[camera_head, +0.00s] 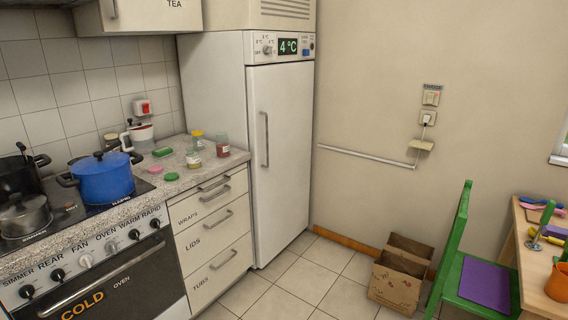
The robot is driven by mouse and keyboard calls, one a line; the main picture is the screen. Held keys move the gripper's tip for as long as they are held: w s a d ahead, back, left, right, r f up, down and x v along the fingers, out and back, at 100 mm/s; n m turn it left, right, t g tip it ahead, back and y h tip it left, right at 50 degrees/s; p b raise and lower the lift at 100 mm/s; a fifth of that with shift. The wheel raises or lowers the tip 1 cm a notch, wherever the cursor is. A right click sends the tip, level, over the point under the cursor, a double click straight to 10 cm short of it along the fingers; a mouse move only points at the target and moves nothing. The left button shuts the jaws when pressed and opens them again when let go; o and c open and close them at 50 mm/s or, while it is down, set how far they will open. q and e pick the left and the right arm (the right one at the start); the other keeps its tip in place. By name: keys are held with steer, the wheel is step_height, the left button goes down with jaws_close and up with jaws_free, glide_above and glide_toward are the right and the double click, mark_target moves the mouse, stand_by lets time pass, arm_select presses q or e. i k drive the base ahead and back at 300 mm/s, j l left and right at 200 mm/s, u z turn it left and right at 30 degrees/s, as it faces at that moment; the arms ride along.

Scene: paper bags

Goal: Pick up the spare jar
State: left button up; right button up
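Several small glass jars stand at the right end of the speckled counter (205,172), beside the fridge. One jar has a yellow lid or contents (198,139). One jar with a reddish top (222,147) stands nearest the fridge. A jar with pale contents (193,159) stands in front of them. I cannot tell which of these is the spare jar. A green round lid (171,177) and a pink round lid (155,169) lie flat on the counter. Neither of my grippers is in view.
A blue pot (105,178) and grey pots sit on the stove left of the counter. A cardboard box (397,281), green chair (452,262) and table (522,240) are right. Tiled floor before the fridge is clear.

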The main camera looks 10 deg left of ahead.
mark_target(193, 156)
steer(key=i+l+u, duration=0.2)
steer(key=i, duration=0.4)
steer(key=i+u, duration=0.2)
steer(key=i, duration=0.45)
